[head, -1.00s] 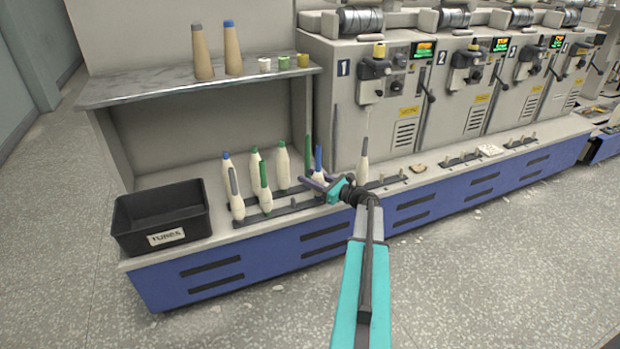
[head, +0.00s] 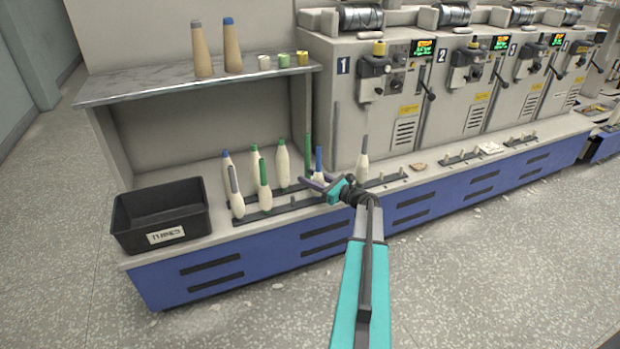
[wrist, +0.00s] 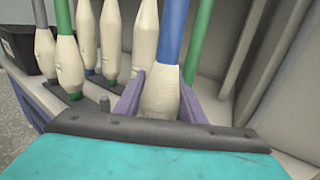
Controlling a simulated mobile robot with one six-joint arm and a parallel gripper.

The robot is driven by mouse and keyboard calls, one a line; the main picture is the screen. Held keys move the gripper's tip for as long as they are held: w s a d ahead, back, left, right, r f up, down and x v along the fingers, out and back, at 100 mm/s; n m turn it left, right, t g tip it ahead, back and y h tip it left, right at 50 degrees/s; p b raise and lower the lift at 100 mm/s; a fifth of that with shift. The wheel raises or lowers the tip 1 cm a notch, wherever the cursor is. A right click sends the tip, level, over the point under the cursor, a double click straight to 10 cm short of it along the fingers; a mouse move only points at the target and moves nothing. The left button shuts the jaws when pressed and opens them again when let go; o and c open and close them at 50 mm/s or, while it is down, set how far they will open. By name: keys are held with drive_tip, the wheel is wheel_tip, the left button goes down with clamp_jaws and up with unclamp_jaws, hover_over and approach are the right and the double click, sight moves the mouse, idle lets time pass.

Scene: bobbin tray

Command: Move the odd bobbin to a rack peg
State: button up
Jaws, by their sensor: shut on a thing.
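My gripper (head: 325,185) is shut on a blue-tipped white bobbin (head: 319,160) at the right end of the bobbin group. In the wrist view its purple fingers (wrist: 158,98) sit on either side of the bobbin's white body (wrist: 161,92), below the blue tube. The bobbin stands about upright; its base is hidden. To its left, white bobbins with green tips (head: 264,185), a grey tip (head: 236,193) and a blue tip (head: 227,165) stand on dark rack strips (head: 276,221). An empty peg (head: 293,202) shows on the front strip.
A black tray labelled for tubes (head: 160,212) stands at the left. A bare green tube (head: 308,152) stands close behind the held bobbin. A grey-tipped bobbin (head: 363,160) stands on the machine ledge to the right, near short pegs. A shelf (head: 150,88) overhangs the rack.

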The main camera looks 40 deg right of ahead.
sight(323, 183)
drive_tip(key=o, duration=0.8)
drive_tip(key=shift+s+d+p, duration=0.25)
drive_tip(key=shift+s+p, duration=0.15)
drive_tip(key=shift+s, duration=1.4)
drive_tip(key=shift+s+d+p, duration=0.3)
drive_tip(key=shift+s+p, duration=0.1)
drive_tip(key=shift+s, duration=1.45)
drive_tip(key=shift+s+d+p, duration=0.25)
drive_tip(key=shift+s+p, duration=0.15)
drive_tip(key=shift+s, duration=1.4)
drive_tip(key=shift+s, duration=0.1)
